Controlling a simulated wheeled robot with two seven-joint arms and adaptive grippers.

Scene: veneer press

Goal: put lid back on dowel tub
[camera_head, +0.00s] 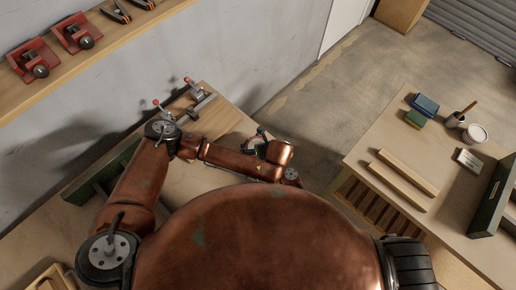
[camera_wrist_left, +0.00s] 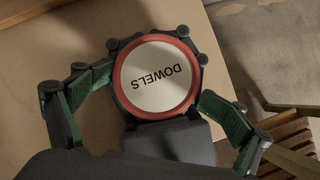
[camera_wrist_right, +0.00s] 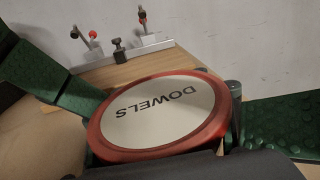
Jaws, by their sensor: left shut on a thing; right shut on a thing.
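The round lid (camera_wrist_left: 157,75), cream with a red rim and the word DOWELS, shows face up in the left wrist view. It fills the middle of the right wrist view (camera_wrist_right: 155,115), seen at a slant. Green and black fingers flank it in both wrist views. My right gripper (camera_wrist_right: 168,105) is shut at the lid, with a finger at either side. My left gripper (camera_wrist_left: 156,70) is shut at the same place. The tub body is hidden under the lid, so the seating of the lid cannot be told. In the head view my copper arm hides most of this.
A bench with a red-knobbed clamp (camera_head: 186,103) lies along the wall. A green tray (camera_head: 102,178) is at its left. The right table (camera_head: 365,148) holds wooden strips (camera_head: 407,173), a white tub (camera_head: 475,133), sponges (camera_head: 424,104) and a dark green box (camera_head: 492,196). Floor lies between.

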